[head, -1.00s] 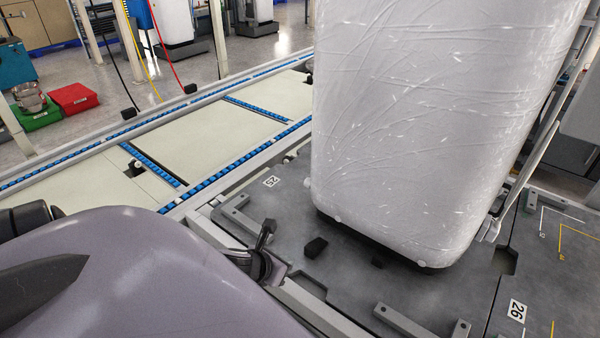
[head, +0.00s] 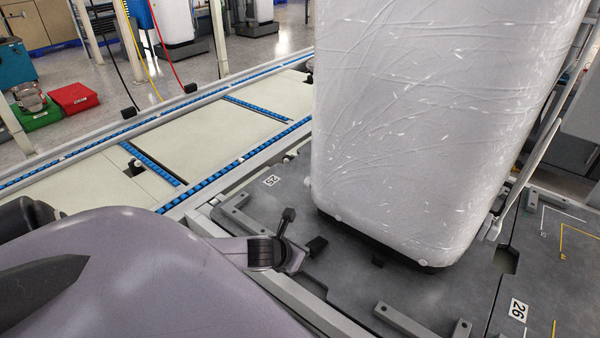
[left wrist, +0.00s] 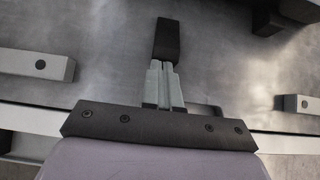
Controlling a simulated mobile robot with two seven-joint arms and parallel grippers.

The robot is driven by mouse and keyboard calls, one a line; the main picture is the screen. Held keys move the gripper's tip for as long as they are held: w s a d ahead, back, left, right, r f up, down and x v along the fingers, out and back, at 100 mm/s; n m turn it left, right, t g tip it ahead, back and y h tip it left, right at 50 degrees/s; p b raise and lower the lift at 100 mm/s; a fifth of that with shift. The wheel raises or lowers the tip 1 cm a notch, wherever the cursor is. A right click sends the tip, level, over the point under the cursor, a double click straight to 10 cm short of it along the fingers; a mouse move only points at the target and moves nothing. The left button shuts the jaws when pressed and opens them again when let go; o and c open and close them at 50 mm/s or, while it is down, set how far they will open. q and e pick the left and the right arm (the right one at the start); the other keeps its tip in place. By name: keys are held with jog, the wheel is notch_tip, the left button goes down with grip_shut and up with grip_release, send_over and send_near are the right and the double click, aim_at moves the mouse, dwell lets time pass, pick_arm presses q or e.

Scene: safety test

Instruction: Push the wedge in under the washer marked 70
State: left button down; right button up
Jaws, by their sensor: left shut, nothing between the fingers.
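A tall washer in clear-looking wrap (head: 420,130) stands on a dark base on the grey floor plate (head: 350,280). No 70 is readable on it. A small black wedge (head: 317,245) lies on the plate in front of the washer, apart from its base. My left gripper (head: 301,259) is shut and empty, low behind the wedge. In the left wrist view, the pale fingertips (left wrist: 161,66) are together at the near end of the wedge (left wrist: 167,40); I cannot tell whether they touch it. My right gripper is not in view.
A small dark block (head: 377,261) sits by the washer's lower front edge. Grey stop bars (head: 400,321) are bolted to the plate, which bears the labels 25 (head: 271,181) and 26 (head: 518,311). A conveyor with blue rollers (head: 200,184) runs behind at left.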

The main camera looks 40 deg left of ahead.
aim_at(320, 238)
pick_arm(q)
jog(key=shift+w+a+b, duration=0.15)
jog(key=shift+w+a, duration=0.05)
jog(key=shift+w, duration=1.3)
jog(key=shift+w+a+b, duration=0.1)
jog(key=shift+w+a, duration=0.05)
jog(key=shift+w, duration=1.4)
jog(key=shift+w+a+b, duration=0.15)
jog(key=shift+w+a, duration=0.05)
jog(key=shift+w, duration=1.3)
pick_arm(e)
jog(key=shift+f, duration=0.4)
